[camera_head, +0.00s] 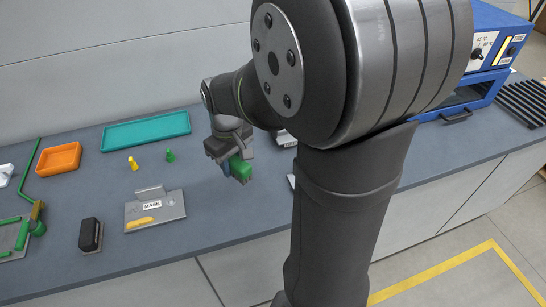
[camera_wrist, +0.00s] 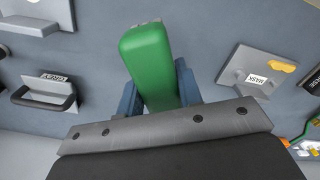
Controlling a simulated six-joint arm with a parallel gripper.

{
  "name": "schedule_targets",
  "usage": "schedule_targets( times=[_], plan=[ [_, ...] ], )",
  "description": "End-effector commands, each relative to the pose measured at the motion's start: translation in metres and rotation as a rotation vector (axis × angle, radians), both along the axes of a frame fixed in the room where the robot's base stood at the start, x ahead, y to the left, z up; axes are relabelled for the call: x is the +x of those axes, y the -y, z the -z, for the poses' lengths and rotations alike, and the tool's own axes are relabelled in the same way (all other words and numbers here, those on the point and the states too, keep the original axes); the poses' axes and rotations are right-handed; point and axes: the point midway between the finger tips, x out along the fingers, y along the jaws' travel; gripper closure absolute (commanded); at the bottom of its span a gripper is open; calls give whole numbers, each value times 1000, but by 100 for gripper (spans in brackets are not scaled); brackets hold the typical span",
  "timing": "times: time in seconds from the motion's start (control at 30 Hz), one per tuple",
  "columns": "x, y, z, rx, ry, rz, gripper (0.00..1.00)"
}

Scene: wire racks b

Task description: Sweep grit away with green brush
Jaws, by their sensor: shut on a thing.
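The green brush (camera_wrist: 148,55) is a rounded green block held between the blue fingers of my gripper (camera_wrist: 158,85) in the wrist view. In the head view my gripper (camera_head: 231,162) is above the bench, shut on the brush (camera_head: 241,169), right of the MASK plate. A narrow pale strip shows at the brush's far end in the wrist view; I cannot tell whether it is bristles. I cannot make out any grit in either view. My arm hides part of the bench in the head view.
The MASK plate (camera_head: 170,208) bears a yellow piece (camera_head: 140,221). A black block (camera_head: 91,234), orange tray (camera_head: 59,158), teal tray (camera_head: 147,130), and small yellow (camera_head: 133,164) and green (camera_head: 170,156) pieces stand left. A blue machine (camera_head: 485,100) stands right.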

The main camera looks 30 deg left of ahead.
Motion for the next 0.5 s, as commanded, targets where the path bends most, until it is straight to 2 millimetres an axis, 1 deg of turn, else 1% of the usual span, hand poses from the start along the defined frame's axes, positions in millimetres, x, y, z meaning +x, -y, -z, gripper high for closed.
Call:
schedule_targets(
  times=[0.03, 0.17, 0.2, 0.27, 0.3, 0.37, 0.5],
  plan=[
    [-10, -20, 1, -1, 0, -75, 86],
    [-36, -63, 2, -2, -1, -256, 86],
    [-46, -76, 3, -2, -1, -311, 86],
    [-61, -95, 4, -1, 0, -394, 86],
    [-71, -108, 5, -1, 0, -448, 86],
    [-89, -126, 7, -1, 0, -532, 86],
    [-134, -164, 11, -1, 0, -722, 86]
  ],
)
